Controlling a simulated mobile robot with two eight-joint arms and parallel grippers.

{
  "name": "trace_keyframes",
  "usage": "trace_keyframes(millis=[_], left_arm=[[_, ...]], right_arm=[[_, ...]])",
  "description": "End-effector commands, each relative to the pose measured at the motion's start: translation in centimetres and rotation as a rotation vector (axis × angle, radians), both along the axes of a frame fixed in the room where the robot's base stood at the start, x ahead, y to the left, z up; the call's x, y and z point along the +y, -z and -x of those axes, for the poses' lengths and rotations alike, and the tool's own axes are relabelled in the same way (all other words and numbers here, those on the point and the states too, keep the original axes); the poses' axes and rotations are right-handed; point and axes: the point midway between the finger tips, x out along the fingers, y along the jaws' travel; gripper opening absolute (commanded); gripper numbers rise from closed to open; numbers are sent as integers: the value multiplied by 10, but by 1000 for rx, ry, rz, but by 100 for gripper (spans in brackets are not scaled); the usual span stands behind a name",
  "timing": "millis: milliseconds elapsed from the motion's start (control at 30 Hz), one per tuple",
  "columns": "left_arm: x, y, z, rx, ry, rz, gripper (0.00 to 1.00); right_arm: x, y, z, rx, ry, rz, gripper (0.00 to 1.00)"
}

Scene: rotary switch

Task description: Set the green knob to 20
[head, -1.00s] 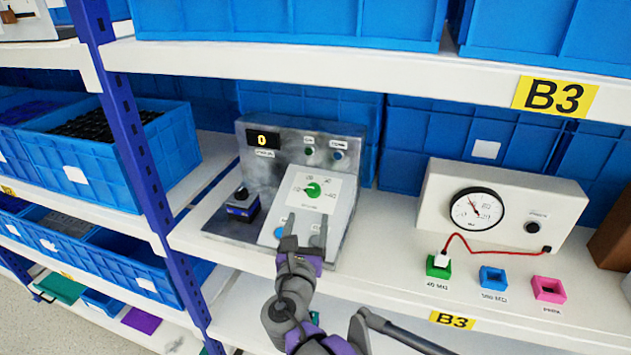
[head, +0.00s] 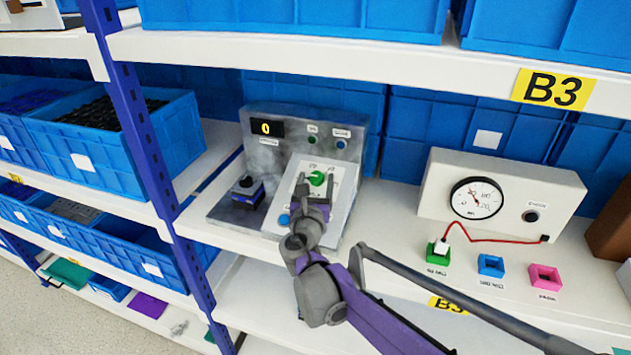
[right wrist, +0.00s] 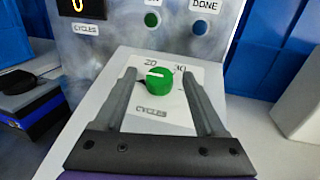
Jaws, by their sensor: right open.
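The green knob (head: 317,178) sits on the sloped white panel (head: 340,207) of the grey metal station. In the right wrist view the knob (right wrist: 159,83) has a white pointer line aimed left, and the numbers 20 and 30 show above it. "CYCLES" is printed below the knob. My right gripper (head: 317,188) is open, with one finger on each side of the knob; I cannot tell whether they touch it. In the right wrist view its fingers (right wrist: 160,90) straddle the knob. The display (head: 266,128) reads 0. My left gripper is out of view.
A blue-and-black device (head: 248,190) stands left of the panel. A blue button (head: 284,220) is low on the panel. To the right stand a white gauge box (head: 500,200) with a red cable and several coloured sockets. A shelf (head: 290,45) with blue bins hangs above.

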Motion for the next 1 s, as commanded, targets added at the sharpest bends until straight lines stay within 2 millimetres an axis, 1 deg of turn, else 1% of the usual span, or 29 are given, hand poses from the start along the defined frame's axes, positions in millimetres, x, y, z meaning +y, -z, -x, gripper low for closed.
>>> trace_keyframes(millis=[100, 133, 267, 300, 367, 400, 467, 500, 533, 800, 1000], left_arm=[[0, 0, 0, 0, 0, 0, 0], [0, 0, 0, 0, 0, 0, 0], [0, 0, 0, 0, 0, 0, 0], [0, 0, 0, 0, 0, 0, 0], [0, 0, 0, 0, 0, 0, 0], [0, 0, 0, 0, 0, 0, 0], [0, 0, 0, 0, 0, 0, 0], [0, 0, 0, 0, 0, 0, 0], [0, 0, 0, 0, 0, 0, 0], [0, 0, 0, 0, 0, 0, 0], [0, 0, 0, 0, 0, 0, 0]], right_arm=[[0, 0, 0, 0, 0, 0, 73], [0, 0, 0, 0, 0, 0, 69], [0, 0, 0, 0, 0, 0, 46], [0, 0, 0, 0, 0, 0, 39], [0, 0, 0, 0, 0, 0, 28], [0, 0, 0, 0, 0, 0, 21], [0, 0, 0, 0, 0, 0, 10], [0, 0, 0, 0, 0, 0, 3], [0, 0, 0, 0, 0, 0, 0], [1, 0, 0, -1, 12, -6, 0], [4, 1, 0, -10, 81, -33, 0]])
